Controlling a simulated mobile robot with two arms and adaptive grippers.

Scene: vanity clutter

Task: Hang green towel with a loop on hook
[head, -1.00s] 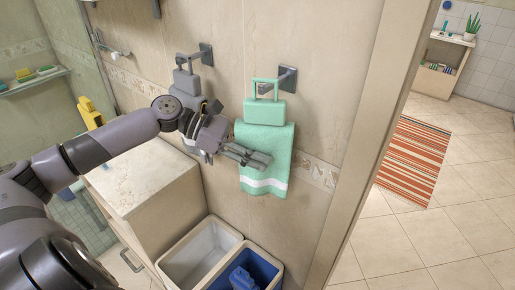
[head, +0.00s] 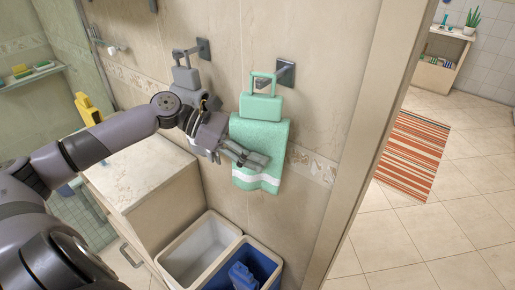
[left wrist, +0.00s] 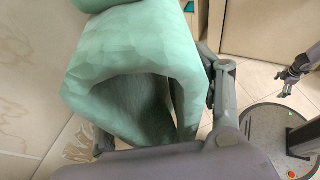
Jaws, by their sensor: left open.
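The green towel (head: 258,140) with a white stripe hangs against the wall, its lower edge slanted. Its green loop (head: 263,75) stands up from a block at the towel's top. The loop is at the grey hook (head: 286,72), whose prong shows within the loop's opening; I cannot tell how far it passes through. My left gripper (head: 250,157) is open at the towel's lower half. In the left wrist view the folded towel (left wrist: 140,55) fills the space between the spread fingers. A dark part at the right edge there looks like my right gripper (left wrist: 295,72), small and unclear.
A second grey hook (head: 203,48) with a grey loop and block is on the left, behind my arm. A cabinet (head: 125,180) stands below my forearm. White and blue bins (head: 205,250) stand below the towel. A door frame (head: 372,130) is on the right.

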